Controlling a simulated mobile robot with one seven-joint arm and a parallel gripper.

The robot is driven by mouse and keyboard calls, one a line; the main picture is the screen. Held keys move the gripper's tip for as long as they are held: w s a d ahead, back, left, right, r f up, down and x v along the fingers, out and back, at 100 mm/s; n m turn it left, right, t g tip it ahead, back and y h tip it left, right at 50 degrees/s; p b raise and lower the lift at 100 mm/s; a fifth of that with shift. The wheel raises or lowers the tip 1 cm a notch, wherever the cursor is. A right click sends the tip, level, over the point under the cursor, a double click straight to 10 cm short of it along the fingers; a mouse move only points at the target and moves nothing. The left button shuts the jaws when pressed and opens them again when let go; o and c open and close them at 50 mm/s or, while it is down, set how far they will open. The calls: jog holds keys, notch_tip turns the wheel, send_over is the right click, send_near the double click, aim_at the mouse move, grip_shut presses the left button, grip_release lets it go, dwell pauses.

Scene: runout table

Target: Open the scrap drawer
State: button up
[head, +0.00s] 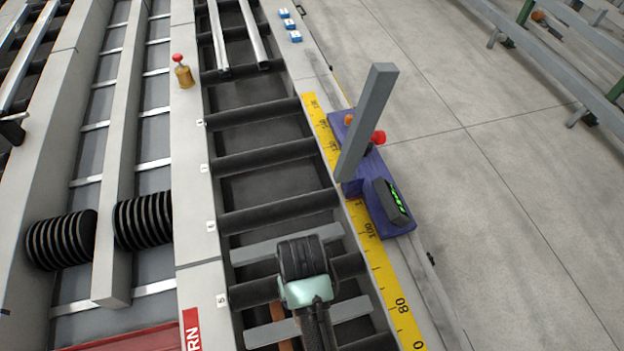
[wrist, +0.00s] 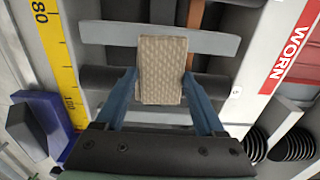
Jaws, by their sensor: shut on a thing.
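My gripper (wrist: 160,80) has its two blue fingers on either side of a beige, textured block (wrist: 162,70) and is shut on it. In the head view my gripper is over the near rollers, seen from above and behind, and hides the block. In the wrist view the block lies across the view of a grey bar (wrist: 105,33) and a dark roller; I cannot tell whether it touches them. I cannot pick out a scrap drawer or its handle in either view.
Grey bars (head: 262,247) lie across the roller table (head: 262,148). A yellow scale (head: 366,232) and a purple stop unit (head: 398,218) with a grey post (head: 368,120) stand on the right. A WORN label (wrist: 292,45) and dark discs (head: 62,240) are on the left.

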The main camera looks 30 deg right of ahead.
jog(key=shift+f, duration=2.8)
jog(key=shift+f, duration=0.6)
jog(key=o, duration=1.3)
jog(key=shift+r, duration=0.1)
notch_tip(320, 180, up, 13)
jog(key=shift+r, duration=0.1)
